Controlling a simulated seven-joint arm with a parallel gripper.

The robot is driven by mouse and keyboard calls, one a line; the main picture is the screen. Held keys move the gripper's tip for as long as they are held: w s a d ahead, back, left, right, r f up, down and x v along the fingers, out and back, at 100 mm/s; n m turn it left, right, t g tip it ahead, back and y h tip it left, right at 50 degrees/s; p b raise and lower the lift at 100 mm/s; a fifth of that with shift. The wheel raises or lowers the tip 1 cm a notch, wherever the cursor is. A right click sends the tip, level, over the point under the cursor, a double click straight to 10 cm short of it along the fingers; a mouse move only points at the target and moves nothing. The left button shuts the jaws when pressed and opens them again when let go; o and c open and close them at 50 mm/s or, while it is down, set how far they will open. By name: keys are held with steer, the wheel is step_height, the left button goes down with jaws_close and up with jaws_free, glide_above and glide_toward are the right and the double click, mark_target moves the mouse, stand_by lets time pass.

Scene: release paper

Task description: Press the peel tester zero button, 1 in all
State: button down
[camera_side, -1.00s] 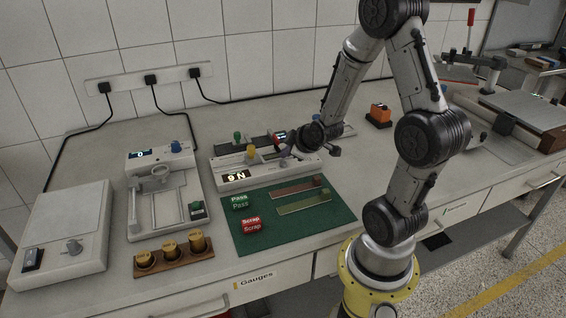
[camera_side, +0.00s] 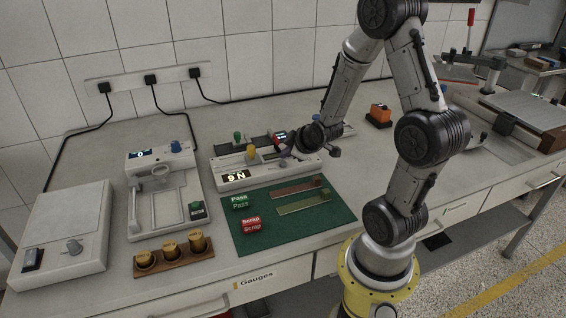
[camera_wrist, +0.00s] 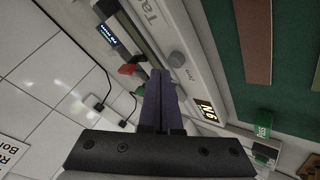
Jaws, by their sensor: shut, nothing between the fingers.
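The peel tester, which I take to be the long pale device with the "9 N" display (camera_side: 236,176), stands behind the green mat. A yellow knob (camera_side: 251,152) and a green knob (camera_side: 237,136) stand on or behind it. My gripper (camera_side: 286,154) is over its right part, with the fingers partly hidden by my wrist. Red (camera_wrist: 127,69) and green (camera_wrist: 138,91) parts show left of the fingers. I cannot tell which control is the zero button, nor any contact.
The green mat (camera_side: 270,228) holds two strips and the Pass (camera_side: 240,200) and Scrap (camera_side: 251,224) blocks. Left are a device reading "0" (camera_side: 141,155), a wooden weight rack (camera_side: 175,266) and a pale box (camera_side: 70,220). An orange device (camera_side: 379,113) stands behind right.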

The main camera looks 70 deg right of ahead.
steer(key=shift+f, duration=0.35)
steer(key=shift+f, duration=0.55)
stand_by(0.7)
stand_by(0.3)
steer(key=shift+r, duration=0.95)
steer(key=shift+r, duration=0.1)
steer(key=shift+r, duration=2.45)
